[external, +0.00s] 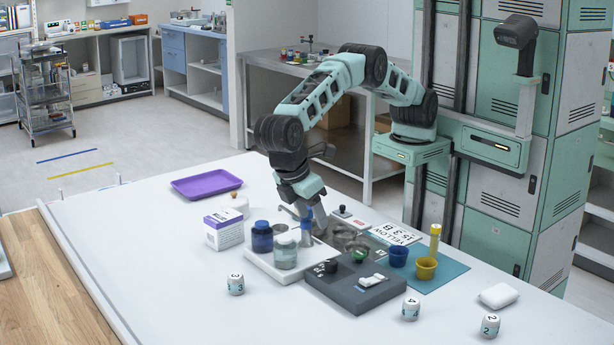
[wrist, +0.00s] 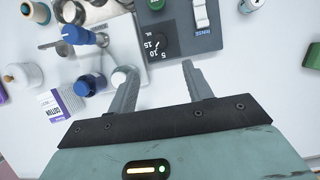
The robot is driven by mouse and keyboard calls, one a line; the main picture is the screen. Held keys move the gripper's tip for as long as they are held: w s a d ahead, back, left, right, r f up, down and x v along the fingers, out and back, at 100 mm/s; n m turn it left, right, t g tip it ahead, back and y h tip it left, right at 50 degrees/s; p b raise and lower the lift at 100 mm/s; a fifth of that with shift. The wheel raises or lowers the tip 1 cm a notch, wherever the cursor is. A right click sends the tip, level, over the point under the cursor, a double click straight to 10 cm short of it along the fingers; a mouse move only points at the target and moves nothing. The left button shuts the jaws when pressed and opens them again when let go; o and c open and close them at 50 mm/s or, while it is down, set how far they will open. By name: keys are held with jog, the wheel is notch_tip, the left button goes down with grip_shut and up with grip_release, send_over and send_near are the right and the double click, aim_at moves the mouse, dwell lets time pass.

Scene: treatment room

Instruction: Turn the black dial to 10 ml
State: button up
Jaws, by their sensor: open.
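The black dial (external: 331,266) sits on the left part of a dark grey device (external: 352,292), with white number marks beside it. In the wrist view the dial (wrist: 162,43) is near the device's edge, by the marks 5, 10, 15 and ML. Its pointer is too small to read for certain. My gripper (wrist: 157,72) is open and empty, its fingertips apart and just short of the dial in the picture. It touches nothing that I can make out.
The device also carries a green button (external: 359,256) and a white rocker switch (external: 373,280) marked RINSE. A white tray with a blue bottle (external: 262,236) and a clear jar (external: 285,252) stands left of it.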

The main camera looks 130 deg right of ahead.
jog(key=v, duration=0.3)
dwell(0.4)
jog(key=s+a+r+n+t+y, duration=0.1)
jog(key=s+a+r+n, duration=0.15)
jog(key=s, duration=0.75)
jog(key=s+a+r+n+t, duration=0.1)
jog(key=s+a+r+n, duration=0.15)
jog(key=s, duration=0.75)
jog(key=s+d+f+n+t, duration=0.1)
jog(key=s+d, duration=0.3)
jog(key=s, duration=0.6)
jog(key=s+d+f+n+t, duration=0.1)
jog(key=s+d+f, duration=0.2)
jog(key=s, duration=0.7)
jog(key=shift+d+n, duration=0.3)
jog(key=shift+d, duration=0.25)
